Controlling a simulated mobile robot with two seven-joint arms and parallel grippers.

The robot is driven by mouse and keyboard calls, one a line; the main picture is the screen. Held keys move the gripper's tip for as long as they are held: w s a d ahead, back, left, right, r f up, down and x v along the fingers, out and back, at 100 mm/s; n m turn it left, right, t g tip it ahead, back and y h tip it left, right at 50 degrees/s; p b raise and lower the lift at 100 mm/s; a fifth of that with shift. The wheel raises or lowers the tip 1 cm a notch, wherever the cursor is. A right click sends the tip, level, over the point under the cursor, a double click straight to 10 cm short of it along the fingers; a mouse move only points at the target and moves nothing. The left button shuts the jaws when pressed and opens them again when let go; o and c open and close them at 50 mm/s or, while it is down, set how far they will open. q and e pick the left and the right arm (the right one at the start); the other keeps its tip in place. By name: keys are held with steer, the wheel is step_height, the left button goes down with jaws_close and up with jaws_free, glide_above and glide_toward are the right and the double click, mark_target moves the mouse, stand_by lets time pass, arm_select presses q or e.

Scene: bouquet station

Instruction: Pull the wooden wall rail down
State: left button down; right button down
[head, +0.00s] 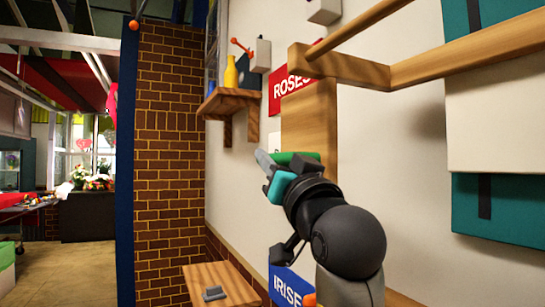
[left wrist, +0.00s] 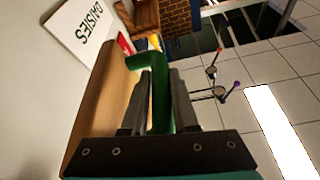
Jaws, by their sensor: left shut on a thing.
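The wooden wall rail appears to be the pale wood frame at upper right in the head view, with a crossbeam (head: 470,58) and a broad upright board (head: 308,118). A board (left wrist: 100,92) also runs along the left of the left wrist view. My left gripper (head: 268,170) is beside the lower end of the upright board. In the left wrist view its fingers (left wrist: 158,95) are shut on a green bent handle (left wrist: 140,60). The handle's upper end turns left to the board; its join is not clear. My right gripper is not in view.
A wooden shelf (head: 228,101) with a yellow bottle (head: 231,73) is on the wall left of the board. A lower wooden ledge (head: 222,284) is below. Teal panels (head: 500,208) hang at right. A brick column (head: 168,150) stands at left.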

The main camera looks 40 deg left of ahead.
arm_select(q)
steer(key=shift+f, duration=0.15)
steer(key=c, duration=1.2)
jaws_free()
steer(key=o, duration=0.5)
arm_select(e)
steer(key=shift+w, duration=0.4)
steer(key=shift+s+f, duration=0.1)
